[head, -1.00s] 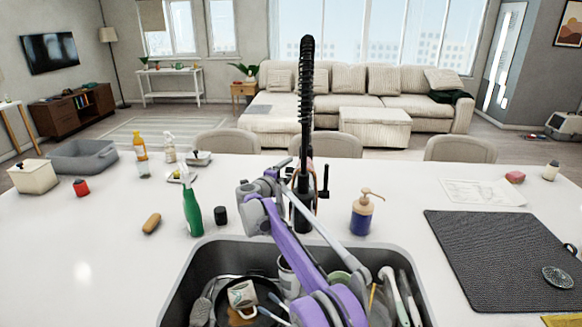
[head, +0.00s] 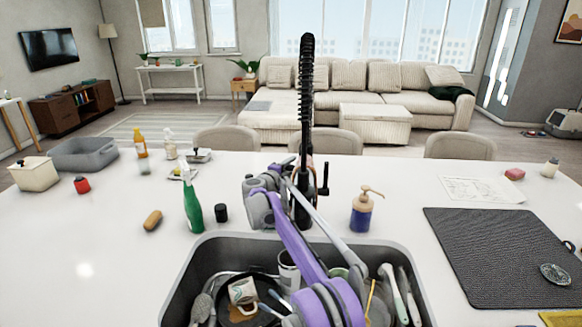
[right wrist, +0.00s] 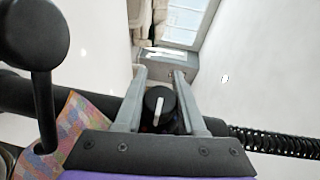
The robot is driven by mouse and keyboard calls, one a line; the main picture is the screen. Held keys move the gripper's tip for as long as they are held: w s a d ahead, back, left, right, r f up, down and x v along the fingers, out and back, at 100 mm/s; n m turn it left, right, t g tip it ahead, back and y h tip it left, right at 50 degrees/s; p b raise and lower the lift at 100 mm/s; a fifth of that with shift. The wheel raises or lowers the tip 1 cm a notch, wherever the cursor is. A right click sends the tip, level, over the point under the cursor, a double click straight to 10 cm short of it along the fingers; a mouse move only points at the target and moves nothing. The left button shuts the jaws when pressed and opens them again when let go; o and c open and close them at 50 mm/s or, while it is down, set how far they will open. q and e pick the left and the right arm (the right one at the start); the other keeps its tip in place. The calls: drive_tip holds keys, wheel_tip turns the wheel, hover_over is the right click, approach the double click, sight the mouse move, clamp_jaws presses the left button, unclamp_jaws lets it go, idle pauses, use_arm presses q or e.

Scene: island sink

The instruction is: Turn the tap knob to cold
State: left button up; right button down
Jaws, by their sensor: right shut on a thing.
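The black tap (head: 306,90) with its tall coiled hose stands behind the sink. In the right wrist view the round dark tap knob (right wrist: 157,103) with a white pointer line sits between the grey fingers of my right gripper (right wrist: 160,80), which is shut on it. The pointer stands near upright in that view, leaning slightly. In the head view my right gripper (head: 284,174) is at the tap's left side, and its own parts hide the knob there. My left gripper is not in view.
The sink (head: 205,245) below my right arm holds a pan, a mug and several utensils. A green bottle (head: 192,205) and a dark cup (head: 221,213) stand left of the tap. A soap dispenser (head: 362,212) stands right. A dark mat (head: 490,245) lies farther right.

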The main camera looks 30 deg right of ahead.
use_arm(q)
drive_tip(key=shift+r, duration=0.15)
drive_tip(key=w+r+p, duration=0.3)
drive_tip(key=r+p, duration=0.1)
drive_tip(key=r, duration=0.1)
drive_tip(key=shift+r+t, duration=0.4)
use_arm(e)
drive_tip(key=shift+s+a+f+n+g+y, duration=0.1)
drive_tip(key=shift+f+n+g+y, duration=0.2)
drive_tip(key=shift+g+y, duration=0.45)
drive_tip(key=shift+s+a+f+n+g+y, duration=0.15)
drive_tip(key=shift+n+g+y, duration=0.3)
drive_tip(key=shift+g+y, duration=0.35)
drive_tip(key=shift+d+f+n+g+y, duration=0.1)
drive_tip(key=shift+f+n+g+y, duration=0.2)
drive_tip(key=shift+g+y, duration=0.45)
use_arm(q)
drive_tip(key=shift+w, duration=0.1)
use_arm(e)
drive_tip(key=shift+r, duration=0.1)
drive_tip(key=c, duration=0.5)
unclamp_jaws()
drive_tip(key=shift+a, duration=0.1)
